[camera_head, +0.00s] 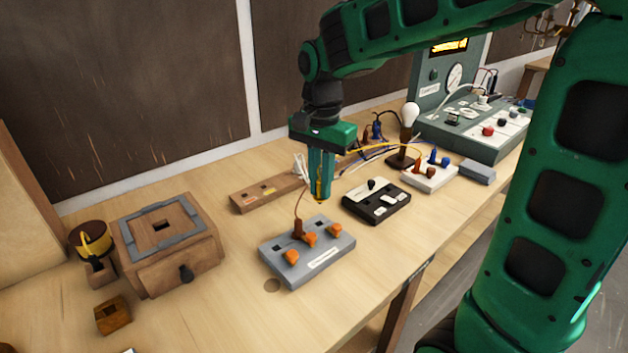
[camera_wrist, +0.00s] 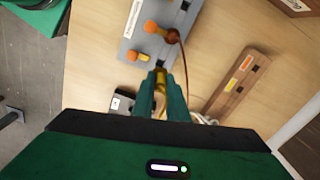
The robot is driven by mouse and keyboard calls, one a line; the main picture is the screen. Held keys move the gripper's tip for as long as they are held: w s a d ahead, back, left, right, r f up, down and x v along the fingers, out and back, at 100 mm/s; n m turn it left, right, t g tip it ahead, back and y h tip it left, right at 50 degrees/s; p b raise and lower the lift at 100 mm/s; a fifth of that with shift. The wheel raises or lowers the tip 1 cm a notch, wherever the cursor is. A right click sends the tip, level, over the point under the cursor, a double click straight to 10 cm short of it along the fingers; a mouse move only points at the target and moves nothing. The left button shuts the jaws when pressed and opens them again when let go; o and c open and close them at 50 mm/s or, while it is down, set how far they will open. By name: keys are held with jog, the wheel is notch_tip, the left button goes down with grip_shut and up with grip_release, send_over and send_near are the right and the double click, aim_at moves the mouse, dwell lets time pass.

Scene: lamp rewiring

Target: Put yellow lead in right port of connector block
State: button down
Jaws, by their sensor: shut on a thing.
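My gripper (camera_head: 320,192) points down above the table, just beyond the right back corner of the grey connector block (camera_head: 283,262). It is shut on the yellow lead (camera_head: 319,187), whose tip shows between the fingers. In the wrist view the yellow lead (camera_wrist: 160,78) sits between the fingertips (camera_wrist: 162,80), close to the block's dark square port (camera_wrist: 144,57). The grey block has orange levers along its front, and a brown plug (camera_head: 298,228) with a reddish wire stands at its back. The lead appears apart from the block. The exact height gap is unclear.
A black and white switch block (camera_head: 376,203) lies to the right, with a white block (camera_head: 430,177) and lamp bulb (camera_head: 411,115) beyond. A wooden strip (camera_head: 262,194) lies behind. A wooden box (camera_head: 168,243) stands at left.

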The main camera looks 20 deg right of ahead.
jog(key=shift+a+f, duration=0.1)
dwell(0.3)
jog(key=shift+f, duration=3.05)
jog(key=shift+s+f, duration=0.1)
jog(key=shift+f, duration=0.4)
jog(key=c, duration=1.7)
grip_release()
jog(key=shift+o, duration=0.2)
